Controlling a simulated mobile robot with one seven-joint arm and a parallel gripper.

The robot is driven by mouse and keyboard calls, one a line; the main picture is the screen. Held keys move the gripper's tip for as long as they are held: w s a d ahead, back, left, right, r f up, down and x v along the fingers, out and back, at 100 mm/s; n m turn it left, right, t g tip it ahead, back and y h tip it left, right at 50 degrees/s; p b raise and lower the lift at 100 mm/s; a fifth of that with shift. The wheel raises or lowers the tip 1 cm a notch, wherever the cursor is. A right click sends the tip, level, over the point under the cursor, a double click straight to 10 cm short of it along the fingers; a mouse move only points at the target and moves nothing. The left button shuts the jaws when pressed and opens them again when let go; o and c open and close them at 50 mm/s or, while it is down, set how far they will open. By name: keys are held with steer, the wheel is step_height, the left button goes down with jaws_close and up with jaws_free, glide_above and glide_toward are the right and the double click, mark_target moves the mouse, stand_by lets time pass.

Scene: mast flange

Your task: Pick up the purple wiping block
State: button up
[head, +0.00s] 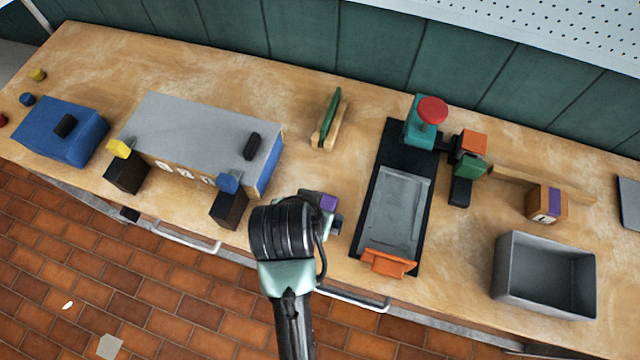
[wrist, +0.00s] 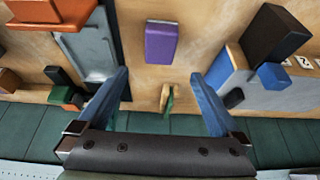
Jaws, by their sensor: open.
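The gripper is over the front part of the bench. In the head view my wrist hides most of the gripper (head: 337,222). I cannot tell its exact height above the block.
A black board with a grey plate (head: 396,208) and orange piece lies right of the block. A grey-topped box (head: 195,132) with dark blocks stands left. A green piece in a wooden holder (head: 322,138) stands behind. A grey open bin (head: 545,275) is at right.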

steer(key=shift+g, duration=0.3)
steer(key=x, duration=0.4)
steer(key=s+x, duration=0.1)
steer(key=x, duration=0.1)
steer(key=shift+w+f, duration=0.2)
steer(key=shift+f, duration=0.25)
steer(key=shift+w+p+x, duration=0.25)
steer(key=shift+x, duration=1)
steer(key=shift+w+p+x, duration=0.2)
steer(key=shift+p+x, duration=0.05)
steer(key=shift+x, duration=1.05)
steer(key=shift+w+f, duration=0.15)
steer(key=shift+f, duration=0.05)
steer(key=c, duration=1.3)
steer(key=shift+c, duration=0.2)
step_height(320, 180, up, 10)
steer(key=shift+r, duration=0.1)
